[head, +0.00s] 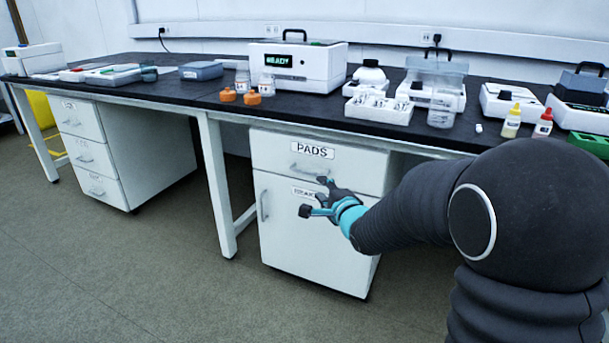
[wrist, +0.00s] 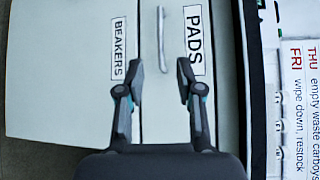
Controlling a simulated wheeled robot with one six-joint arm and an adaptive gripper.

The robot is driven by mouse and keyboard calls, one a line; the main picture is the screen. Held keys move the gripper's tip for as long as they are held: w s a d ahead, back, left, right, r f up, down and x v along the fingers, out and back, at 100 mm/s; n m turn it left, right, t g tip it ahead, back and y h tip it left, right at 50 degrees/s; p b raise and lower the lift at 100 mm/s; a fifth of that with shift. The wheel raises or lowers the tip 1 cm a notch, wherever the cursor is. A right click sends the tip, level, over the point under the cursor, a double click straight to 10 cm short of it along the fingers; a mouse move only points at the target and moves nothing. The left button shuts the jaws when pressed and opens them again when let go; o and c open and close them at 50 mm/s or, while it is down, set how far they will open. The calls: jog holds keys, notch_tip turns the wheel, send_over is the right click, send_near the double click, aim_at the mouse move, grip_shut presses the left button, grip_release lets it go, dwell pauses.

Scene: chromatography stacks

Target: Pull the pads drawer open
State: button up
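The pads drawer (head: 271,150) is a white drawer front under the dark bench, labelled PADS, and it looks closed. Its slim grey bar handle (head: 305,171) is below the label. In the wrist view the picture is turned sideways; the handle (wrist: 162,35) stands vertically beside the PADS label (wrist: 194,40). My gripper (head: 314,196) is in front of the cabinet, low by the drawer. In the wrist view my gripper (wrist: 160,77) is open and empty, fingertips on either side of the handle's lower end in the picture. I cannot tell the remaining distance to the handle.
Below the drawer is a BEAKERS door (head: 300,240) with a vertical handle (head: 264,206). A table leg (head: 217,185) stands left of the cabinet. The benchtop (head: 215,98) carries instruments and bottles. Another drawer unit (head: 90,157) stands at the left. The floor in front (head: 170,270) is clear.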

aim_at(306, 173)
jog(key=x, duration=1.3)
jog(key=shift+w+a+f, duration=0.1)
jog(key=shift+w+a, duration=0.05)
jog(key=shift+w, duration=0.1)
grip_shut()
